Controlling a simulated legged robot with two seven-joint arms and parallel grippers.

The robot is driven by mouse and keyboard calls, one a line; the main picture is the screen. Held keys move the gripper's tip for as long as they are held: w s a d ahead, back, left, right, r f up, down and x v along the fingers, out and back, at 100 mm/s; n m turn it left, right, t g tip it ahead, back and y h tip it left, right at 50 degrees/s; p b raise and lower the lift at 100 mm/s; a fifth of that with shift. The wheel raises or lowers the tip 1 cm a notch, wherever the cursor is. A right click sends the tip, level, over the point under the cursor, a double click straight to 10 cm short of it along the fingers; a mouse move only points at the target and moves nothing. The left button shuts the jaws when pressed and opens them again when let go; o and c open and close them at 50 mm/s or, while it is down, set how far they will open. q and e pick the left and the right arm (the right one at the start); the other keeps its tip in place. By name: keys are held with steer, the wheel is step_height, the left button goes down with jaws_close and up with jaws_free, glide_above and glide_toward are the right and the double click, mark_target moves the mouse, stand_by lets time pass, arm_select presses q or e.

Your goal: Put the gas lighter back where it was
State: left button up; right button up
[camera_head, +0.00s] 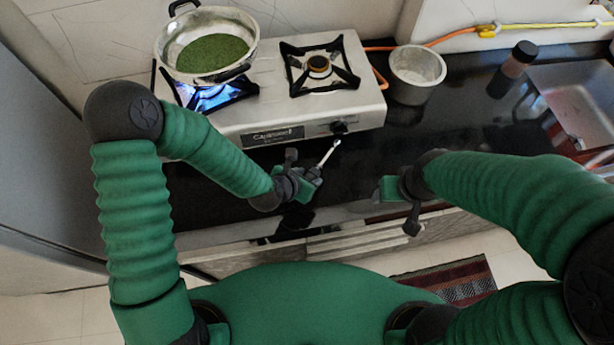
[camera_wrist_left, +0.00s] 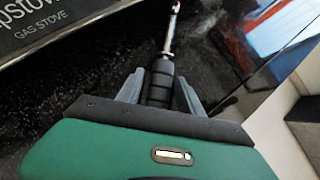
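The gas lighter (camera_head: 328,153) has a thin silver rod, seen just in front of the stove in the head view. In the left wrist view its black ribbed handle (camera_wrist_left: 160,83) sits between the grey fingers of my left gripper (camera_wrist_left: 160,92), with the rod pointing away. My left gripper (camera_head: 310,177) appears shut on the handle, over the dark counter near its front edge. My right gripper (camera_head: 388,189) is to the right over the counter edge, away from the lighter. Its fingers are too unclear to judge.
The gas stove (camera_head: 262,123) has a blue flame (camera_head: 207,97) under a pan (camera_head: 170,55) of green contents. A steel pot (camera_head: 415,75) stands right of the stove. A dark-capped bottle (camera_head: 513,68) stands by the sink (camera_head: 575,105). The counter's middle right (camera_head: 450,125) is clear.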

arm_select(q)
steer(key=shift+o, duration=0.2)
steer(key=shift+d, duration=0.1)
steer(key=shift+s+d+r, duration=0.1)
steer(key=shift+s+r, duration=0.2)
steer(key=shift+r, duration=0.05)
steer(key=v, duration=0.2)
steer(key=p+v, duration=0.1)
steer(key=v, duration=0.3)
steer(key=shift+a+r+p, duration=0.3)
steer(key=shift+r+p, duration=0.05)
steer(key=shift+r, duration=0.05)
steer(key=p+v, duration=0.5)
steer(key=p, duration=0.6)
steer(key=shift+s+r, duration=0.15)
steer(key=shift+s, duration=0.05)
